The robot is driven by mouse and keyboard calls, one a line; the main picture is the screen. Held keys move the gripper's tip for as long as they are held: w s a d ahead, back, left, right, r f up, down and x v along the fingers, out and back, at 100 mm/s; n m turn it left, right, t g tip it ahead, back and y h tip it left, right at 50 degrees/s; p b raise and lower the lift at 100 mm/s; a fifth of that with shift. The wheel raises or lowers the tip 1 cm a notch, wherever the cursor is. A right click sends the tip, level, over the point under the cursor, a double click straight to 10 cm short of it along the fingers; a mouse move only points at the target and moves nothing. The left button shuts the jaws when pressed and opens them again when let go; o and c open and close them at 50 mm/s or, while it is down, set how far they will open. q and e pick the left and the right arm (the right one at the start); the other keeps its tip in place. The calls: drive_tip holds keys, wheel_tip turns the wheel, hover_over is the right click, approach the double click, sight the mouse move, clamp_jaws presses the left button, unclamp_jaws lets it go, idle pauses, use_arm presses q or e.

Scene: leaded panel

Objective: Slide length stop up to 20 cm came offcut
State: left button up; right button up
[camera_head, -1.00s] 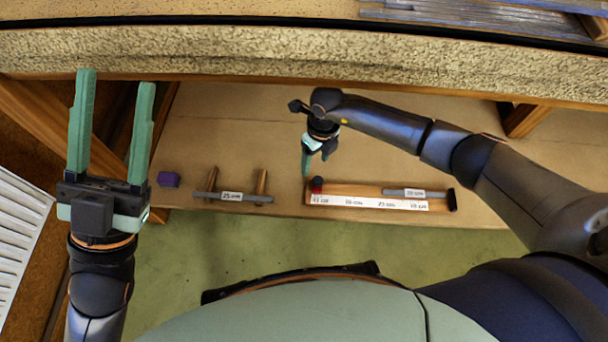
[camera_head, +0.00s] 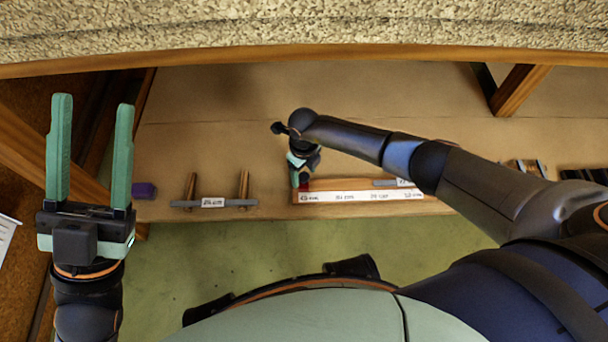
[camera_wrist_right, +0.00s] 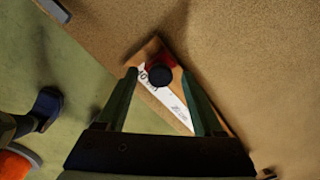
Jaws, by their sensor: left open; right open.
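A wooden gauge board with a white scale strip (camera_head: 355,197) lies at the bench's near edge. The red length stop (camera_wrist_right: 160,59) with its black knob (camera_wrist_right: 160,76) is at the board's left end; in the head view the stop (camera_head: 304,183) is partly covered by my right gripper. That gripper (camera_wrist_right: 159,71) is open, its fingers either side of the stop; contact cannot be told. A grey came piece (camera_head: 384,183) lies on the board, its right part hidden by my arm. Another labelled came piece (camera_head: 213,204) rests across two wooden pegs. My left gripper (camera_head: 92,102) is open and empty, fingers upward.
A purple block (camera_head: 144,190) sits left of the pegs. A stone-textured ledge (camera_head: 300,35) spans the back above the brown bench (camera_head: 220,120). Wooden braces (camera_head: 518,88) stand at both sides. Several small pieces lie at the far right, beyond my right arm. The middle of the bench is clear.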

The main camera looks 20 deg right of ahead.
clamp_jaws()
idle(0.7)
